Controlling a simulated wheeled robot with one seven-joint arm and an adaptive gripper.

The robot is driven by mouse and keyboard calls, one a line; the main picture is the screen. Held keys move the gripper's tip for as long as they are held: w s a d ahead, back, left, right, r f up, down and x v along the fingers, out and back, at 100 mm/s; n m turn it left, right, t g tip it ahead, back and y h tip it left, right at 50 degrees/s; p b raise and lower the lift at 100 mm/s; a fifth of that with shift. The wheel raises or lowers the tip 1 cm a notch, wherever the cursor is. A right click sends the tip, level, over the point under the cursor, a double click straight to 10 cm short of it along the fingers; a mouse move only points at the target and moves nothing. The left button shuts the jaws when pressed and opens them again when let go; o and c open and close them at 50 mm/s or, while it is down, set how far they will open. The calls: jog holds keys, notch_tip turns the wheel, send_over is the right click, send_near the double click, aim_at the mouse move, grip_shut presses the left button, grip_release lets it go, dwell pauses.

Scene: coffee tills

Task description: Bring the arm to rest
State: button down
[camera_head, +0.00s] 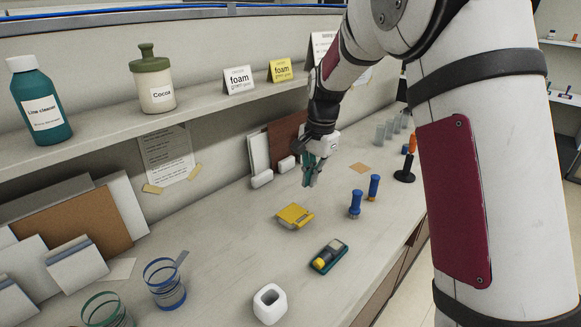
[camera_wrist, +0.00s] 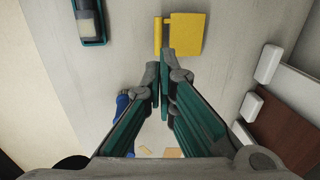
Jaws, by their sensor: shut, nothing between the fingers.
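My gripper (camera_head: 309,179) hangs over the counter, pointing down, with its teal fingers shut and nothing between them. It also shows in the wrist view (camera_wrist: 159,72), fingertips together, with the counter below. My arm comes in from the upper right of the head view. A yellow flat item (camera_head: 294,216) lies on the counter nearer the camera than my gripper, apart from it. It shows in the wrist view (camera_wrist: 188,34) just beyond the fingertips.
Two blue-handled tools (camera_head: 355,204) (camera_head: 374,187) stand right of my gripper. A teal tray with a yellow-ended item (camera_head: 328,256) and a white cup (camera_head: 270,304) are nearer. Boards (camera_head: 284,134) lean on the wall behind. A shelf (camera_head: 215,103) runs above, holding bottles and signs.

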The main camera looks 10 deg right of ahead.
jog(key=s+r+n+t, duration=0.2)
jog(key=s+r+n, duration=0.3)
jog(key=s+r, duration=0.9)
jog(key=s+f+n+t, duration=0.1)
jog(key=s+n, duration=0.5)
jog(key=s, duration=1.4)
jog(key=shift+a+f+t+h, duration=0.3)
jog(key=shift+f+h, duration=0.1)
jog(key=shift+f, duration=0.15)
